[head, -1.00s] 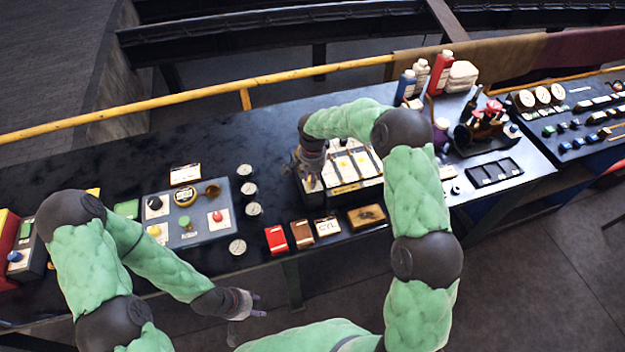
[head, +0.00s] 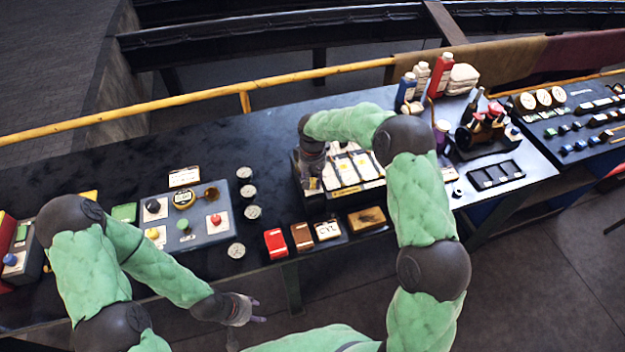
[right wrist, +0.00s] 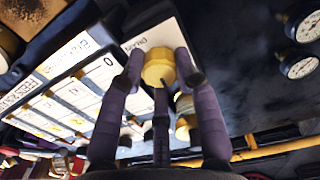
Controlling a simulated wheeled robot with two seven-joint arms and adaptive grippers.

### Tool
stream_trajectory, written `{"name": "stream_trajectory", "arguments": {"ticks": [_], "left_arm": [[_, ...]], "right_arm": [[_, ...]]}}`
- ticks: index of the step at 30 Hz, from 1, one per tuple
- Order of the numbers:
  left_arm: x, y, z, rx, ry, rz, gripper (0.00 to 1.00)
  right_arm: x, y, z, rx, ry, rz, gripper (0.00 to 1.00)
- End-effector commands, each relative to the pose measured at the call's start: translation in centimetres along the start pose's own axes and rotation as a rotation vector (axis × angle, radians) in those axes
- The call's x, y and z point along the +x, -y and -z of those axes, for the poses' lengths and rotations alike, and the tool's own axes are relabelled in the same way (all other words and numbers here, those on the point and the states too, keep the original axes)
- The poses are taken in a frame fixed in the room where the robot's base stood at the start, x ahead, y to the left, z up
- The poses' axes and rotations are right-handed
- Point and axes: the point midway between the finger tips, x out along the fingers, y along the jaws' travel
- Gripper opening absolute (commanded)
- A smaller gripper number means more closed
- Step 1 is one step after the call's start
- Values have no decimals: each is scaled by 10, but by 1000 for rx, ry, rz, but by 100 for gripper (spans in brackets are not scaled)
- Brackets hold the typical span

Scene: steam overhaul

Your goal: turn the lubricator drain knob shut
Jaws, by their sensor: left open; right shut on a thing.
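The lubricator (head: 352,170) is a box with white panels in the middle of the bench in the head view. The drain knob is a yellow, faceted knob (right wrist: 159,68) on a white plate in the right wrist view. My right gripper (right wrist: 160,75) is shut on this knob, with its purple fingers on either side. In the head view my right gripper (head: 311,178) is at the lubricator's left end, and the arm hides the knob there. My left gripper (head: 255,308) is open and empty, in front of the bench edge.
A grey control panel (head: 208,240) with coloured buttons lies left of several round gauges (head: 250,193). Red, brown and white blocks (head: 302,236) line the front edge. Bottles (head: 420,78) stand at the back right. The bench's back left is clear.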

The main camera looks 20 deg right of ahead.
Motion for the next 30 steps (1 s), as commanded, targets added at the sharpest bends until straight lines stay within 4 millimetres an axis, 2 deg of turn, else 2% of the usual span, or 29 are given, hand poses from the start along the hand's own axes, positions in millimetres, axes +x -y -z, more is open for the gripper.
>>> {"name": "stream_trajectory", "arguments": {"ticks": [9,23,24,25,26,30], "left_arm": [[0,0,0,0,0,0,48],[0,0,0,0,0,0,48],[0,0,0,0,0,0,48],[0,0,0,0,0,0,48],[0,0,0,0,0,0,48],[0,0,0,0,0,0,48]], "right_arm": [[0,0,0,-89,0,0,0],[0,0,0,-101,0,0,0],[0,0,0,-101,0,0,41],[0,0,0,-101,0,0,50],[0,0,0,-101,0,0,56],[0,0,0,-100,0,0,56]]}}
